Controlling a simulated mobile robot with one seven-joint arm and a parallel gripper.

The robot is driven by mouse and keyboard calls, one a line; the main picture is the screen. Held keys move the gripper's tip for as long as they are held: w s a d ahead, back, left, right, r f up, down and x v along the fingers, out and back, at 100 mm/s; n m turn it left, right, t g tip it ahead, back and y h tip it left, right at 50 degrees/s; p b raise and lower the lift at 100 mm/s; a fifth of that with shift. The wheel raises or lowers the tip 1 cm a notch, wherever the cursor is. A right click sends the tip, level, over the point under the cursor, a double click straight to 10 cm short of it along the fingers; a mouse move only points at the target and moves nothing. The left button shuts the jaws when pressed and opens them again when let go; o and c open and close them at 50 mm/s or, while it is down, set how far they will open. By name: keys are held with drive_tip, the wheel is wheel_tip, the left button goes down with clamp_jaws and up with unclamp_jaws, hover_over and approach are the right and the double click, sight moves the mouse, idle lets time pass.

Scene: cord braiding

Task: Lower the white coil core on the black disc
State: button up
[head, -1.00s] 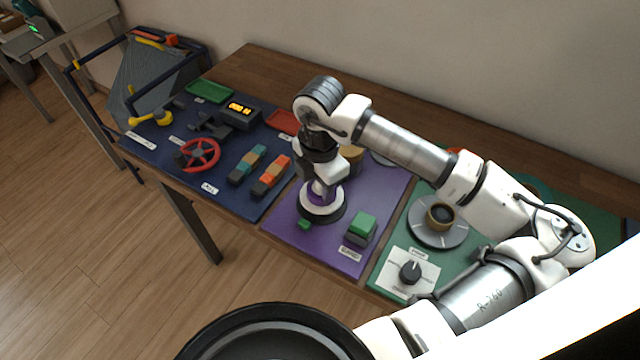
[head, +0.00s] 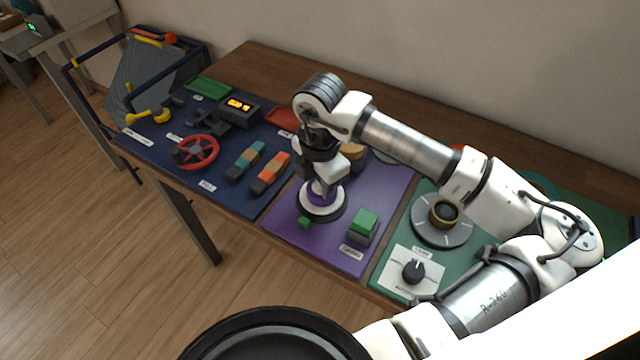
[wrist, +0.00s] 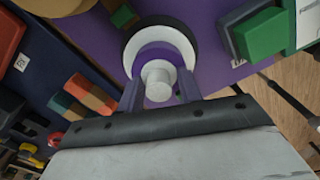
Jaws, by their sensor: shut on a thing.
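The white coil core (wrist: 134,45) has a wide white flange, a purple band and a white central post (wrist: 158,80). My gripper (wrist: 159,92) is shut on the core, with one finger on either side of the post. In the head view my gripper (head: 322,187) points straight down, and the core's white flange (head: 309,203) shows below it. The black disc (head: 325,218) lies under the core on the purple mat. Its dark rim (wrist: 190,36) shows around the flange in the wrist view. I cannot tell whether the flange touches the disc.
A small green block (head: 304,223) lies close to the disc at the front left. A larger green-topped block (head: 362,226) stands to the right. Orange and teal blocks (head: 268,174) lie left on the blue mat. A grey dial (head: 440,232) is further right.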

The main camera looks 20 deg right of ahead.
drive_tip(key=shift+f+b, duration=0.6)
drive_tip(key=shift+b, duration=0.15)
drive_tip(key=o, duration=1)
drive_tip(key=shift+r+p, duration=1.65)
drive_tip(key=shift+r, duration=2.45)
